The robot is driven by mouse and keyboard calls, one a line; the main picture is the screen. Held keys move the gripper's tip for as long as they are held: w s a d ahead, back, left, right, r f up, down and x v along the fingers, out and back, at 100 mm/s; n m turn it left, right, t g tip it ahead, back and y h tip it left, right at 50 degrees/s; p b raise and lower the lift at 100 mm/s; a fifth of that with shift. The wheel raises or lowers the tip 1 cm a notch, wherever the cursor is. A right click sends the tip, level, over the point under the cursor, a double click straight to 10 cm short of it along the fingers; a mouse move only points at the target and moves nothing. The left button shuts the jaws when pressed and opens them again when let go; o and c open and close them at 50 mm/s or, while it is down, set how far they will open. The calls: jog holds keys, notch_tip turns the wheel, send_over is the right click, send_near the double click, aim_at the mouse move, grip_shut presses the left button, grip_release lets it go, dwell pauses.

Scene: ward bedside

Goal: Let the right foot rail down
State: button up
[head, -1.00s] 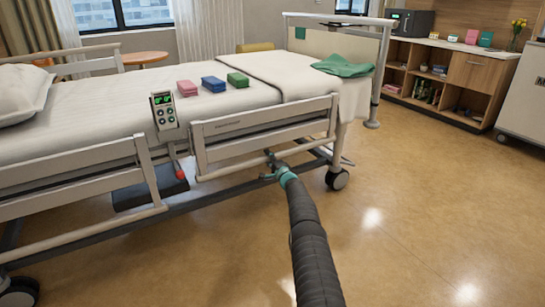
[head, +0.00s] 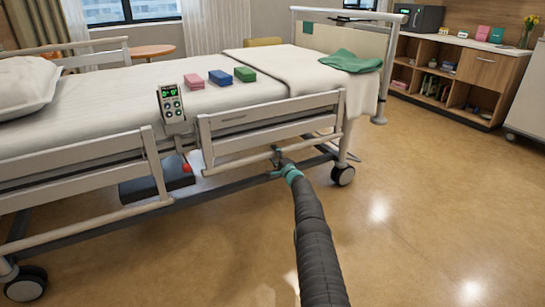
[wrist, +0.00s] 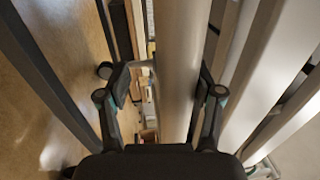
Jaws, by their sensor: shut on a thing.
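The right foot rail (head: 270,115) is the pale frame on the near side of the bed's foot half. It stands raised, its top bar about level with the mattress. My gripper (head: 279,158) is at the rail's lower bar, near its middle, reaching in from the front. In the wrist view my gripper (wrist: 164,85) has one finger on each side of a pale bar (wrist: 181,60), which I take to be the rail's lower bar. It is shut on it. The exact finger contact is partly hidden. A red knob (head: 187,168) hangs left of the rail, below a handset (head: 171,103).
The head-end rail (head: 85,165) stands to the left along the same side. A bed caster (head: 342,174) is right of my gripper. Pink, blue and green packs and a green cloth (head: 351,61) lie on the bed. The floor (head: 430,200) on the right is clear.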

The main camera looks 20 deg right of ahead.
jog(key=shift+a+f, duration=0.1)
jog(key=shift+f, duration=0.1)
jog(key=shift+s, duration=0.15)
jog(key=shift+s+f, duration=0.1)
jog(key=shift+s, duration=0.55)
jog(key=s+d+f, duration=0.1)
jog(key=s, duration=0.9)
jog(key=shift+s+d+f, duration=0.15)
jog(key=shift+d, duration=0.15)
